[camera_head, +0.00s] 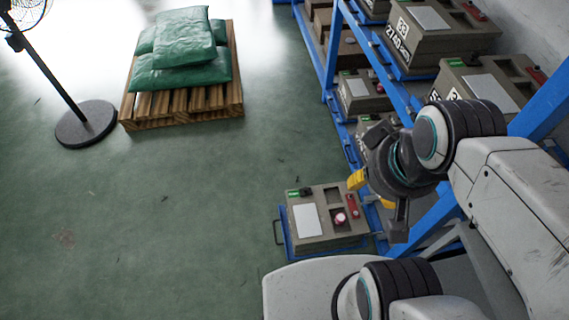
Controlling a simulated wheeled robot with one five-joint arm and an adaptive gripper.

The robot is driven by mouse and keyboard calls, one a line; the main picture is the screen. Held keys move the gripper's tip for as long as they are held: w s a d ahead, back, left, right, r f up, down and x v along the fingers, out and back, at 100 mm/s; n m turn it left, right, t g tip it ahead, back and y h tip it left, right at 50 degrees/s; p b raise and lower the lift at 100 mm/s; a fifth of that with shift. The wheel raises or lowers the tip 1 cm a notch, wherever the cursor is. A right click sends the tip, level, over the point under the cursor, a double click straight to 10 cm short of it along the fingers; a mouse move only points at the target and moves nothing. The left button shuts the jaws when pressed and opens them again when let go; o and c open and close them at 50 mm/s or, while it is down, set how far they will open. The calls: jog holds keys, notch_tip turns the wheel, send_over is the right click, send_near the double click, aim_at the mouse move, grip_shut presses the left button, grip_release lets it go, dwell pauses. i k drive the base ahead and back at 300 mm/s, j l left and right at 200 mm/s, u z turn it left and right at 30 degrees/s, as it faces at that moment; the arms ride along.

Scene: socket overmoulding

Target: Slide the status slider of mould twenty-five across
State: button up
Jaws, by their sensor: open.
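A grey-brown mould (308,194) sits low on a blue pulled-out tray (285,238) at the lower middle, in front of the rack. Its top has a white plate, a green piece at the far left corner, a red-and-white knob and a red piece at the right. No number on it is readable, so I cannot tell whether it is mould twenty-five. My gripper (372,192) is open, with yellow fingertip pads. In the picture it is just right of and above this mould; the gap in height is unclear. My gripper and arm hide part of the rack behind.
A pallet (180,113) with green sacks (185,55) and a standing fan (85,124) are at the upper left. The green floor left of the mould is clear.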

aim_at(306, 191)
jog(key=k+j+z, duration=0.1)
jog(key=j, duration=0.25)
jog(key=k+j+z, duration=0.1)
jog(key=j, duration=0.25)
jog(key=k+j+z, duration=0.15)
jog(key=k+j, duration=0.15)
